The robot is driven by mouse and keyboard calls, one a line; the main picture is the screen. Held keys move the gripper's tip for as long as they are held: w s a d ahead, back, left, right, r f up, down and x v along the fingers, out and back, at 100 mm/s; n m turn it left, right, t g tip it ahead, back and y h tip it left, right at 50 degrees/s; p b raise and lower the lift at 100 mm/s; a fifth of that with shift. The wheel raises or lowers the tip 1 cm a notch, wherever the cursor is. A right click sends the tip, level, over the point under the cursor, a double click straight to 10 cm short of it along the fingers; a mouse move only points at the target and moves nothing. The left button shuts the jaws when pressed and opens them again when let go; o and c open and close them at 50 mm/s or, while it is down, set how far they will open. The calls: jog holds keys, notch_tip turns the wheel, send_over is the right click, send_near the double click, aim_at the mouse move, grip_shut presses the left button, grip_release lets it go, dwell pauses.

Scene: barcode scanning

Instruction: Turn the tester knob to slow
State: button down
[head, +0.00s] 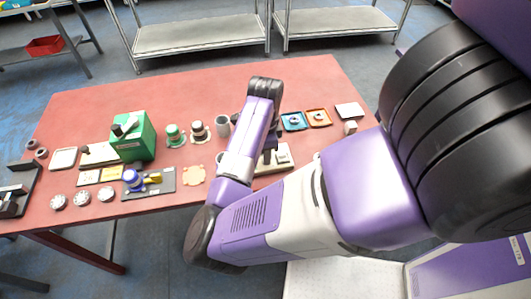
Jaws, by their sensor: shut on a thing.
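My gripper (269,150) points down at the back of my forearm, low over a pale cream box (285,160) near the middle front of the red table. The box looks like the tester, and only its right part shows past my arm. The gripper is shut at the box's top, on what appears to be the knob. The knob itself is hidden by the gripper and my wrist, so its setting cannot be read.
Left of my arm stand a green machine (134,137), a grey cup (222,126) and a blue-topped fixture (132,178). Blue (293,121) and orange (319,118) trays lie behind right, with a small white block (350,127). The table's back strip is clear.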

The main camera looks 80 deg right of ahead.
jog(key=shift+w, duration=0.1)
jog(key=c, duration=1.2)
grip_release()
jog(key=shift+r, duration=3.95)
